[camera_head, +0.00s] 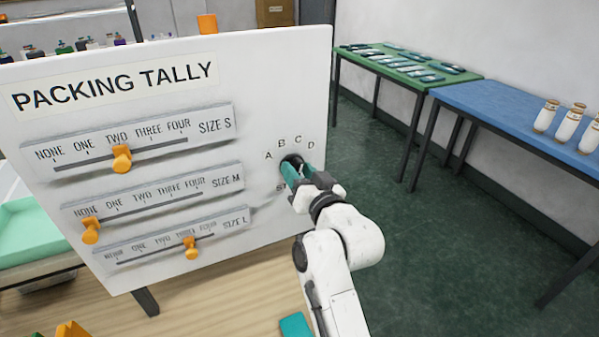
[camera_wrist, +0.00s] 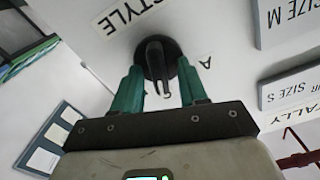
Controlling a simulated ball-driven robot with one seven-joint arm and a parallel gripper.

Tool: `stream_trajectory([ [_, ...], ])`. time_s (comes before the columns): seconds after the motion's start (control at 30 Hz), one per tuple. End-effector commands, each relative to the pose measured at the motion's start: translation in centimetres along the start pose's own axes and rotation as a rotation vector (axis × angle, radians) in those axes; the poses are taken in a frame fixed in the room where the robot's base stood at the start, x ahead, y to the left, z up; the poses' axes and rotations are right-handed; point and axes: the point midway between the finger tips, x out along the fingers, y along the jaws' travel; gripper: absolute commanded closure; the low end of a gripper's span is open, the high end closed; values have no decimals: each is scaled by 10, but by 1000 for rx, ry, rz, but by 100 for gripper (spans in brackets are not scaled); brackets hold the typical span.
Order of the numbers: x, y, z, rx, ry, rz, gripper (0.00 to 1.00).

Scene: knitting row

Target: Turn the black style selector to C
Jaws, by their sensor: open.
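The black style selector (camera_head: 291,161) is a round dial on the right side of the white packing tally board. The letters A, B, C and D arc above it in the head view. In the wrist view the selector (camera_wrist: 156,58) shows a raised bar handle on its dark disc. My gripper (camera_head: 293,170) is at the selector, its teal fingers open. In the wrist view my gripper (camera_wrist: 160,70) has one finger on each side of the handle, with gaps visible. Which letter the handle points to I cannot tell; only A shows in the wrist view.
The board (camera_head: 262,75) also carries three orange sliders: size S (camera_head: 122,158) near TWO, size M (camera_head: 91,230) at NONE, size L (camera_head: 191,247) near THREE. A green table (camera_head: 425,84) and a blue table (camera_head: 500,108) with white jars stand at right. Dark floor between is clear.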

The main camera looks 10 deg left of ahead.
Motion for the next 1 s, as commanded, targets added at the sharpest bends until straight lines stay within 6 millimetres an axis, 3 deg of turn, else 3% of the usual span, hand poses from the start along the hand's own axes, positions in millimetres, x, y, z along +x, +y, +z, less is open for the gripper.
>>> stream_trajectory([
  [0.27,-16,1,2,0,-1,1,57],
  [0.73,-93,1,2,0,0,1,57],
  [1.0,-108,0,0,0,0,0,57],
])
